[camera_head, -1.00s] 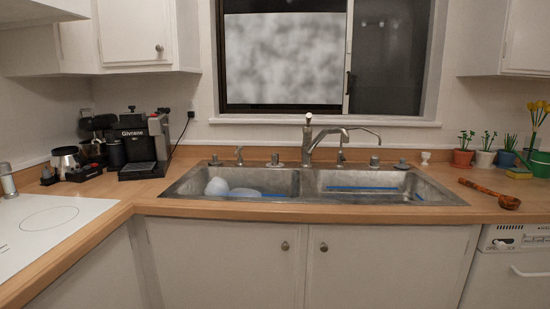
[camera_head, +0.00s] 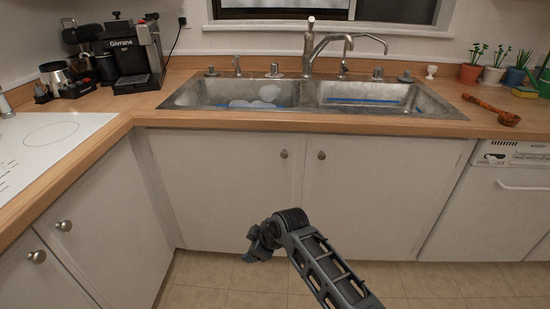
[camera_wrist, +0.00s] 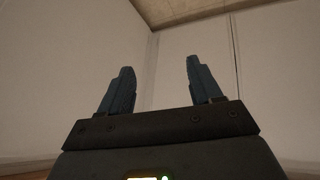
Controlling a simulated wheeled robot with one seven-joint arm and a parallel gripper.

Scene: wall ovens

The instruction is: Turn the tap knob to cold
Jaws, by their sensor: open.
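The tap (camera_head: 318,45) stands behind the double sink, upright, with its spout reaching to the right and a small light-tipped knob (camera_head: 311,20) on top. Which way the knob is turned is too small to tell. The sink (camera_head: 312,104) has two basins set in the wooden counter. My gripper (camera_wrist: 157,85) is open and empty in the wrist view, its two dark fingers apart in front of pale cabinet fronts and below the counter's underside. In the head view my arm is low before the sink cabinet, well below and apart from the tap; the fingers are not clear there.
Pale dishes (camera_head: 255,100) lie in the left basin. A coffee machine (camera_head: 133,55) stands at the left. A wooden spoon (camera_head: 492,110) and potted plants (camera_head: 471,73) are at the right. The counter edge (camera_head: 300,125) lies between my arm and the tap. The floor before the cabinets is clear.

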